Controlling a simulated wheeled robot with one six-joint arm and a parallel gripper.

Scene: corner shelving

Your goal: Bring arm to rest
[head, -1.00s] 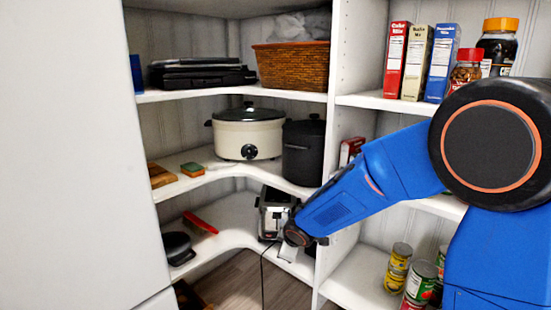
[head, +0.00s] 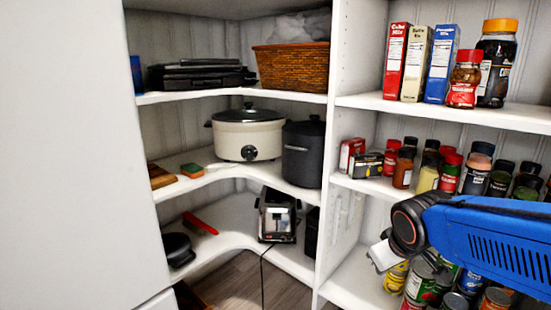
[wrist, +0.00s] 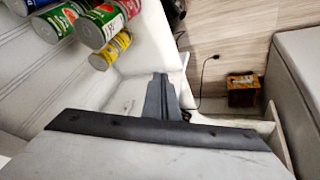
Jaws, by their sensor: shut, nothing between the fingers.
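My arm is blue with a dark wrist joint and enters the head view from the right. My gripper (wrist: 159,93) shows in the wrist view as dark fingers together beyond a broad grey housing, with nothing held. In the head view only its pale grey end (head: 383,256) shows clearly, left of the wrist and in front of the lower right shelf. The fingertips cannot be made out there.
Cans (head: 419,283) stand on the lower right shelf close to my wrist; they also show in the wrist view (wrist: 97,25). Spice jars (head: 450,172) stand just above my arm. A toaster (head: 277,215) sits on the corner shelf. Open floor (head: 238,283) lies below.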

